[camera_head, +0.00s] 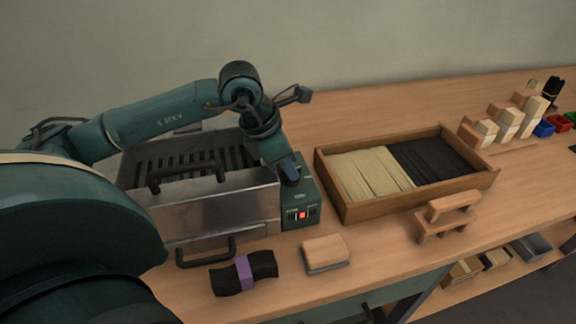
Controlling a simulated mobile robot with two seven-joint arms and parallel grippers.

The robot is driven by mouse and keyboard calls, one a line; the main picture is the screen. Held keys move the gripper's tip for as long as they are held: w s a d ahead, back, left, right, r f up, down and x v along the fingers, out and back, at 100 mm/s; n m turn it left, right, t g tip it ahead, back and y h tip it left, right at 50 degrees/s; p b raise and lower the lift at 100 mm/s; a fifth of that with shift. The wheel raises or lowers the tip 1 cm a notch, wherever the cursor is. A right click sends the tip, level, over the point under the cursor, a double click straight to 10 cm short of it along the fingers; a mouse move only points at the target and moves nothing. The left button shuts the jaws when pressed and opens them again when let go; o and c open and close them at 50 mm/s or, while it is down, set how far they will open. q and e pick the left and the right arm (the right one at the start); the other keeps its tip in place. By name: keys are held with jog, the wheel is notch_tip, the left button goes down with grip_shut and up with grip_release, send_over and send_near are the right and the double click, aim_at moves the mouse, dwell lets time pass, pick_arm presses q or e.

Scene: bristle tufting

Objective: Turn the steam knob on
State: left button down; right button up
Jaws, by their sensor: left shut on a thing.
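My left arm reaches in from the left over a metal steamer box (205,215). Its gripper (290,176) points down at the top of the green control box (298,198) on the steamer's right end. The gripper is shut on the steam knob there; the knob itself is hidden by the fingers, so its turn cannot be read. A red lit switch (302,215) shows on the front face of the control box. My right gripper is not in view.
A wooden tray (420,205) of pale and black bristles stands right of the control box. A wooden block (325,252), a dark bundle with a purple band (244,273) and a small wooden stand (446,215) lie in front. Wooden blocks and coloured bins stand far right.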

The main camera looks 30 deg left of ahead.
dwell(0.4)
pick_arm(q)
jog(key=c, duration=1.5)
grip_release()
jog(key=shift+o, duration=0.2)
jog(key=v, duration=1.3)
jog(key=shift+r, duration=0.2)
